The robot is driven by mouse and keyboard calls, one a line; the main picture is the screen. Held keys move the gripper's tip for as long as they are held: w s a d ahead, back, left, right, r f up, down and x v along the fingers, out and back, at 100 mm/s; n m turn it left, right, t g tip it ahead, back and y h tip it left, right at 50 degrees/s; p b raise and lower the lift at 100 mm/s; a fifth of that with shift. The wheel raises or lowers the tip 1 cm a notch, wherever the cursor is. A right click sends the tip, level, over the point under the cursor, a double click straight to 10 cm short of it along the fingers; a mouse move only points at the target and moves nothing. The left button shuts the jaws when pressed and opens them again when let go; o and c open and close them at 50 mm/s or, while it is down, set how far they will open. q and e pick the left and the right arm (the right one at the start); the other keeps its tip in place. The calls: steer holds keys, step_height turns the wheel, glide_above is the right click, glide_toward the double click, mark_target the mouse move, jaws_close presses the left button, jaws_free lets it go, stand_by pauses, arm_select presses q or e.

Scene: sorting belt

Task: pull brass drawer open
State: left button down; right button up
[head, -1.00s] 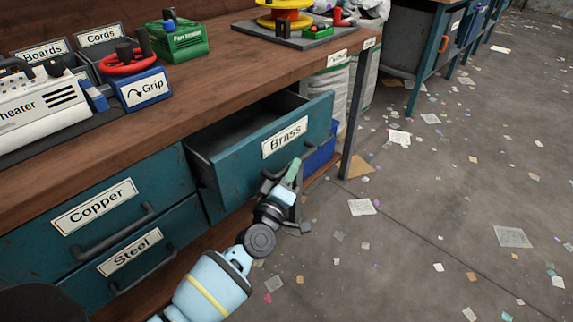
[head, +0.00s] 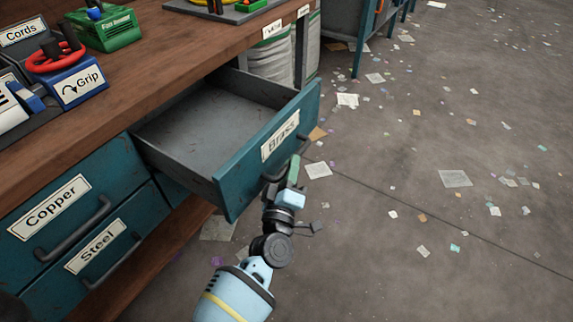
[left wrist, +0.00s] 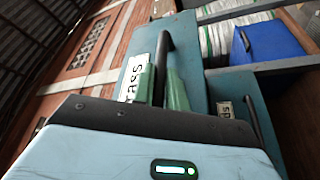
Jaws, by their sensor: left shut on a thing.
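The brass drawer (head: 232,182) is teal with a grey inside and a white "Brass" label. In the head view it stands well out from the wooden bench, and its inside looks empty. My left gripper (head: 285,178) is at the front of the drawer, just below the label. In the left wrist view the green fingers of the left gripper (left wrist: 163,88) are shut on the dark bar handle (left wrist: 163,62), one finger on each side of it. In the head view the handle is mostly hidden by the fingers. My right gripper is not in view.
The shut copper drawer (head: 78,174) and steel drawer (head: 128,274) are to the left. A blue grip box (head: 80,83) and a green box (head: 110,30) stand on the bench (head: 160,65). The floor at the right is open, with scattered paper scraps.

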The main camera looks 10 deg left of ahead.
arm_select(q)
steer(key=c, duration=1.4)
jaws_free()
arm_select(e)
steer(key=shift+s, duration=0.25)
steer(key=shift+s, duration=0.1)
arm_select(q)
steer(key=p+v, duration=0.1)
steer(key=v, duration=0.7)
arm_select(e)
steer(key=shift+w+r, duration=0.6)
arm_select(q)
steer(key=shift+w, duration=0.1)
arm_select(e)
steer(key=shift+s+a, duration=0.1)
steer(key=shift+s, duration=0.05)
